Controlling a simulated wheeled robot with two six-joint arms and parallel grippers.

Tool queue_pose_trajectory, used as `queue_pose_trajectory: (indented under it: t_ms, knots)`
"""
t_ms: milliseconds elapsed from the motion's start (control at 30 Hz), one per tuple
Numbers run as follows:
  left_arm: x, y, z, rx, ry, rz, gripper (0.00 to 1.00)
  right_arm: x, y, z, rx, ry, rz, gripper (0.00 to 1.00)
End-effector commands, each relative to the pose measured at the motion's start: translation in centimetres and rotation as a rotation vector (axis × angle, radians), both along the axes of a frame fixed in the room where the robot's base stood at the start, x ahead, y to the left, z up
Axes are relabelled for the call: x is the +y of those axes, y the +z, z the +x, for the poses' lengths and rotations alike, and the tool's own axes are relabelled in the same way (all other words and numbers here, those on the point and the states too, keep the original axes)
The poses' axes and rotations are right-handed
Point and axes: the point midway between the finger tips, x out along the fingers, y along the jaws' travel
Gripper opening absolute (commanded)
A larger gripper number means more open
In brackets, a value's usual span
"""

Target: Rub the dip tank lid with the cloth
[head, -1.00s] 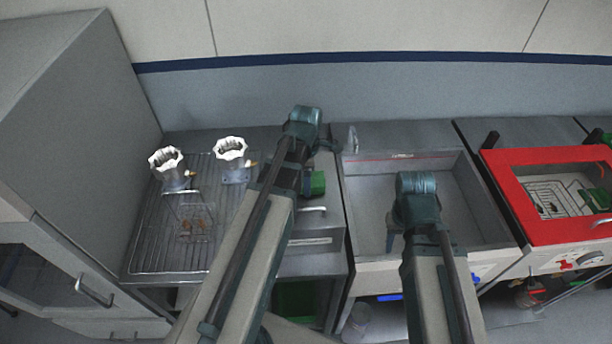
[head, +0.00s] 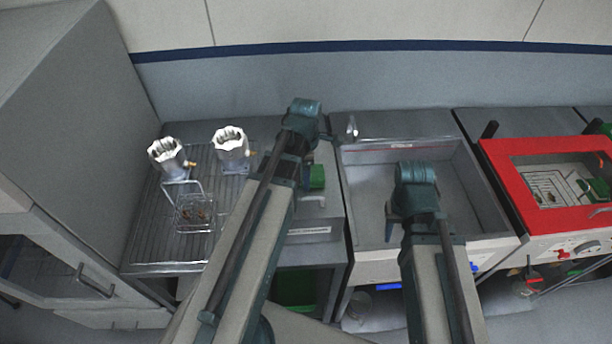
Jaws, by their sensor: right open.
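The red-framed lid with a window (head: 490,165) lies on the unit at the right; I take it to be the dip tank lid, though I cannot be sure. No cloth can be made out for certain. A small green item (head: 317,177) lies on the counter beside my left arm, and I cannot tell what it is. My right gripper (head: 390,222) is open over the sink, left of the red frame and apart from it, mostly hidden by its own wrist. My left gripper (head: 324,138) is above the counter left of the sink, its fingers largely hidden.
The grey sink (head: 365,190) with a tap (head: 351,128) lies between the counter and the red-framed unit. Two silvery housings (head: 170,160) and a wire basket (head: 195,214) stand on the ribbed drainer (head: 150,250) at left. A tall grey cabinet (head: 70,120) closes off the left side.

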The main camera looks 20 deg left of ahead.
Motion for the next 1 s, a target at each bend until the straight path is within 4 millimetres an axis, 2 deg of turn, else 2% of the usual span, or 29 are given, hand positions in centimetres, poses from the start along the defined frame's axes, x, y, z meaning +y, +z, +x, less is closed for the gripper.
queue_pose_trajectory:
  t_ms: [33,200,567,1000]
  knots:
    - [0.3,-0.1,0.7,-0.002,0.001,0.001,0.39,0.0,-0.1,0.0,0.000,0.000,0.000,0.45]
    - [1.0,-0.2,2.1,-0.003,0.002,0.001,0.39,0.0,-0.2,0.0,0.000,0.000,0.000,0.45]
    - [1.4,-0.2,2.8,-0.005,0.002,0.002,0.39,0.0,-0.2,0.0,0.000,0.000,0.000,0.45]
    - [2.8,0.0,5.9,-0.005,0.001,0.002,0.39,0.0,0.0,0.0,0.000,0.000,0.000,0.45]
